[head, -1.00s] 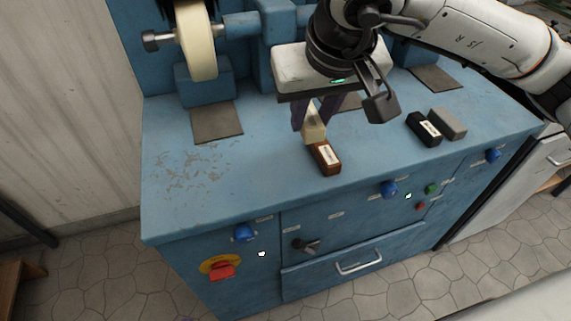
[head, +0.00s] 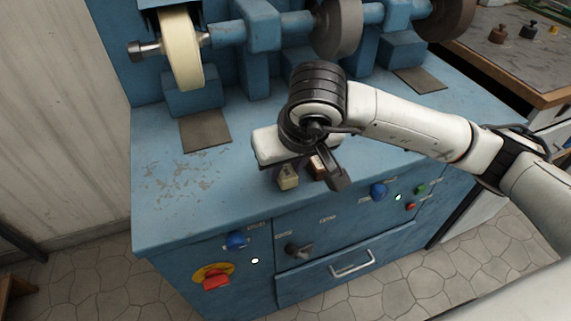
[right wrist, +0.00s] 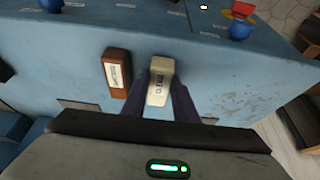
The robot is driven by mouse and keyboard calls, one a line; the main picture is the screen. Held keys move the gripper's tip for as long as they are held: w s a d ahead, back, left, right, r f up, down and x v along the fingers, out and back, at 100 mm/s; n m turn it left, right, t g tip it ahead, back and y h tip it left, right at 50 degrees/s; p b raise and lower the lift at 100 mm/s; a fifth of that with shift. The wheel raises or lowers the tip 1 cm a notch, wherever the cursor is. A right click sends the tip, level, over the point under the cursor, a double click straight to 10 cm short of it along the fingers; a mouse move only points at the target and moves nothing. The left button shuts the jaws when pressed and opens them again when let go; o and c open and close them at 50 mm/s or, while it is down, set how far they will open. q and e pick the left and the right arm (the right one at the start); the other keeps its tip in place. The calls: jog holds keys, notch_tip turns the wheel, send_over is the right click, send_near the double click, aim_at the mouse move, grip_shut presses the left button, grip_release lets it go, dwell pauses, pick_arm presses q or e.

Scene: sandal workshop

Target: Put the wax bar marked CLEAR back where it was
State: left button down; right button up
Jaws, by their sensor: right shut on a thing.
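The cream wax bar (right wrist: 160,82) carries the word CLEAR in the right wrist view, between the two dark fingers of my right gripper (right wrist: 160,98). The gripper is shut on it. My left gripper is not in view.
The blue bench (head: 190,200) has clear top to the left of the bars. A pale wheel (head: 181,50) and a grey wheel (head: 338,28) stand at the back. Knobs and a red switch (head: 215,281) are on the front face. My arm covers the bench to the right.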

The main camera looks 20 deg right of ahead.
jog(key=shift+f, duration=0.1)
jog(key=shift+f+b, duration=0.15)
jog(key=shift+b, duration=0.15)
jog(key=o, duration=1.1)
jog(key=shift+c, duration=0.2)
jog(key=shift+r+p, duration=0.4)
jog(key=shift+p, duration=0.1)
jog(key=v, duration=1.1)
jog(key=shift+s+r, duration=0.15)
jog(key=shift+r, duration=0.2)
